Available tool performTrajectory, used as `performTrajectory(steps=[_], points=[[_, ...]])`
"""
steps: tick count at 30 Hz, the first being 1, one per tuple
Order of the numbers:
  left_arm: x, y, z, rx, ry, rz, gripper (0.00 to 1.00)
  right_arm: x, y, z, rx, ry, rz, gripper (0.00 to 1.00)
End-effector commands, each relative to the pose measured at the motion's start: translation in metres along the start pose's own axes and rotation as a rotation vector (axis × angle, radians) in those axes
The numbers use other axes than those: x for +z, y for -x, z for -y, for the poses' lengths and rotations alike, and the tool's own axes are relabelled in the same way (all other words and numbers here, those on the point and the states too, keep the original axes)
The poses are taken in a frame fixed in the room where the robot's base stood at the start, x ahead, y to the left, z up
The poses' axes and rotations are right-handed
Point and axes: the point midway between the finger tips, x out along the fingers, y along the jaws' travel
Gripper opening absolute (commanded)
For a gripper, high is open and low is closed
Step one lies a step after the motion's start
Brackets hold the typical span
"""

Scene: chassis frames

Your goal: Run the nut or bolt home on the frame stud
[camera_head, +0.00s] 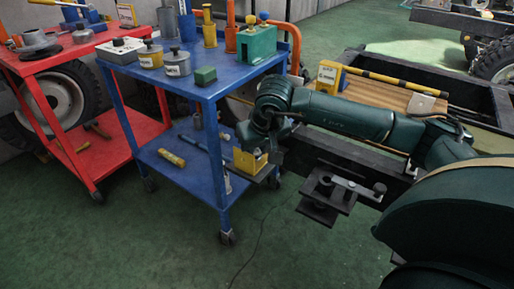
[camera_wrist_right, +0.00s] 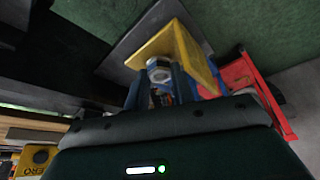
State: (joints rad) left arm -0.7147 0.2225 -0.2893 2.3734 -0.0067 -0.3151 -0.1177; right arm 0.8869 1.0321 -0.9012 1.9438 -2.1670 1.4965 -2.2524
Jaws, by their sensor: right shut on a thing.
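My right arm reaches in from the right in the head view, with its right gripper (camera_head: 268,140) just above and beside a yellow bracket (camera_head: 247,161). In the wrist view the two dark fingers of the right gripper (camera_wrist_right: 158,84) are shut on a silver nut or bolt head (camera_wrist_right: 158,68). It sits against or close to the face of the yellow bracket (camera_wrist_right: 176,42); I cannot tell whether it is seated. The stud itself is hidden. The chassis frame (camera_head: 338,150) is a dark beam under the arm. My left gripper is not in view.
A blue cart (camera_head: 216,92) with cans, a green block and cylinders stands left of the bracket. A red cart (camera_head: 52,65) is further left. A dark bracket with plates and a knob (camera_head: 335,190) juts from the frame. Green floor (camera_head: 300,255) is clear in front.

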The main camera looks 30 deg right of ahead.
Motion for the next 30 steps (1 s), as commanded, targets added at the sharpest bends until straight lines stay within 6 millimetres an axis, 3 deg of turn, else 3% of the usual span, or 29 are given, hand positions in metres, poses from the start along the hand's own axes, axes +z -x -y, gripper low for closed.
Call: performTrajectory(steps=[5,16,30], points=[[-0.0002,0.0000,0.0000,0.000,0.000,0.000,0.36,-0.0006,0.0005,0.0011,0.011,-0.028,-0.001,0.01],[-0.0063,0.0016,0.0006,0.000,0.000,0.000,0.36,-0.0022,0.0010,0.0046,0.186,-0.450,-0.001,0.01],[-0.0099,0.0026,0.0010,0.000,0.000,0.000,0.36,-0.0028,0.0011,0.0056,0.234,-0.568,-0.001,0.01]])
